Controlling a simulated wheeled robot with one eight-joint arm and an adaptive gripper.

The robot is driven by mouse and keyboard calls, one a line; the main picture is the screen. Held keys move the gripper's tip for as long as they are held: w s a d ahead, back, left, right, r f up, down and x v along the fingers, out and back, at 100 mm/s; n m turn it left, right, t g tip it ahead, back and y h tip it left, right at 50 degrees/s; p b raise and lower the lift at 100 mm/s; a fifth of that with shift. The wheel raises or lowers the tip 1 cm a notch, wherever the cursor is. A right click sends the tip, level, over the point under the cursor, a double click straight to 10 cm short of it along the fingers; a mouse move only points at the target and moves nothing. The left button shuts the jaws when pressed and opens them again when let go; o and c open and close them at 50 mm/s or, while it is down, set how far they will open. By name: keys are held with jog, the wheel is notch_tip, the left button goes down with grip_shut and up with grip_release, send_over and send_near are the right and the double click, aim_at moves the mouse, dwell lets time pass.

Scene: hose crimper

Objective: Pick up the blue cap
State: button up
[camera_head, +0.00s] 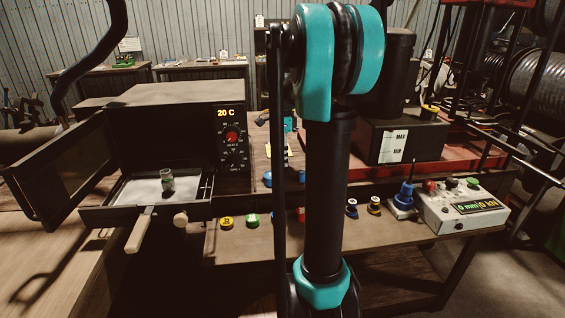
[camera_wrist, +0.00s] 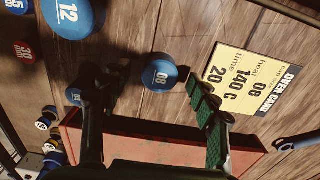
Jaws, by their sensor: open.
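Several blue caps show in the wrist view. One marked 08 (camera_wrist: 162,72) stands on the wooden bench between and just beyond my fingers. A bigger one marked 12 (camera_wrist: 72,16) is at the upper left. Another blue cap (camera_wrist: 73,95) is partly hidden by the dark left finger. My gripper (camera_wrist: 143,85) is open and empty, its fingers spread, the right one showing green pads. In the head view a blue cap (camera_head: 267,179) shows left of my arm, which hides part of the bench. My gripper is mostly hidden there.
A yellow and black oven card (camera_wrist: 248,82) lies right of the 08 cap. A red block (camera_wrist: 120,135) lies under my fingers. The open oven (camera_head: 165,110) holds a small jar (camera_head: 167,180) on its tray. A control box (camera_head: 460,207) stands at the right.

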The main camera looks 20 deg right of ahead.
jog(key=shift+c, duration=0.5)
jog(key=c, duration=0.7)
